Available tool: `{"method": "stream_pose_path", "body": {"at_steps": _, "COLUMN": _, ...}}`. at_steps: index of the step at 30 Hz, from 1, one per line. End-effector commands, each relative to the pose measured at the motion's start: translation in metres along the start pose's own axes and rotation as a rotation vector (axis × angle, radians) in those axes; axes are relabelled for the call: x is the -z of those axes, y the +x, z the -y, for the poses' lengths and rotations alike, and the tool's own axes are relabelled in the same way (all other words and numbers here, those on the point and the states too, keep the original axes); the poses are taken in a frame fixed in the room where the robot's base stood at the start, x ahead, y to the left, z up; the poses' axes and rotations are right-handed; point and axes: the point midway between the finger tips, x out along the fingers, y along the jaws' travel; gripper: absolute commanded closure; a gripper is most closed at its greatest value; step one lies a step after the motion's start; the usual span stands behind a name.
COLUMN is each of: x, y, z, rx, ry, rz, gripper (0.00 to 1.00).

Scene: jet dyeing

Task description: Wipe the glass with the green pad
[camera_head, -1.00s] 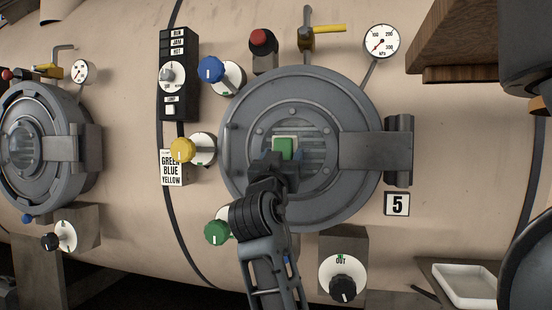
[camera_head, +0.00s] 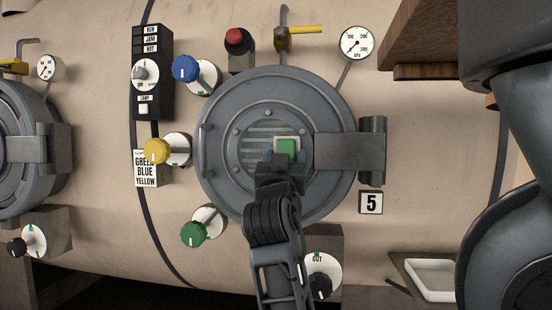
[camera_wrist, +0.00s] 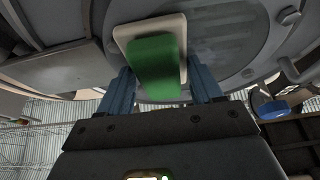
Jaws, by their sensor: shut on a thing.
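The green pad (camera_head: 287,148) has a pale backing and is held at the round glass (camera_head: 262,133) in the middle of the grey hatch door (camera_head: 222,140). My gripper (camera_head: 283,158) is shut on the pad, just below it in the head view. In the wrist view the green pad (camera_wrist: 155,68) sits between the blue fingers of my gripper (camera_wrist: 160,88). Its pale face lies against or very near the glass (camera_wrist: 215,40); I cannot tell if they touch. The pad covers the right part of the glass. Streaked grey slats show to its left.
Blue (camera_head: 186,69), yellow (camera_head: 157,151) and green (camera_head: 194,234) knobs stand out left of the door. The hinge block (camera_head: 372,150) is on its right. A red button (camera_head: 237,40) and yellow-handled valve (camera_head: 300,30) are above. A white tray (camera_head: 432,280) is at lower right.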

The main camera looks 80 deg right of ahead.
Motion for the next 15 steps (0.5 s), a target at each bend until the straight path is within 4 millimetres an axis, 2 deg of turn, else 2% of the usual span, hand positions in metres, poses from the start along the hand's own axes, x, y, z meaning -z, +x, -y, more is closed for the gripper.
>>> {"method": "stream_pose_path", "body": {"at_steps": 6, "x": 0.0001, "y": 0.0002, "z": -0.0103, "rx": 0.000, "ry": 0.001, "rz": 0.000, "gripper": 0.59}}
{"method": "stream_pose_path", "body": {"at_steps": 15, "x": -0.0024, "y": 0.0016, "z": -0.0005, "rx": 0.003, "ry": 0.001, "rz": 0.001, "gripper": 0.59}}
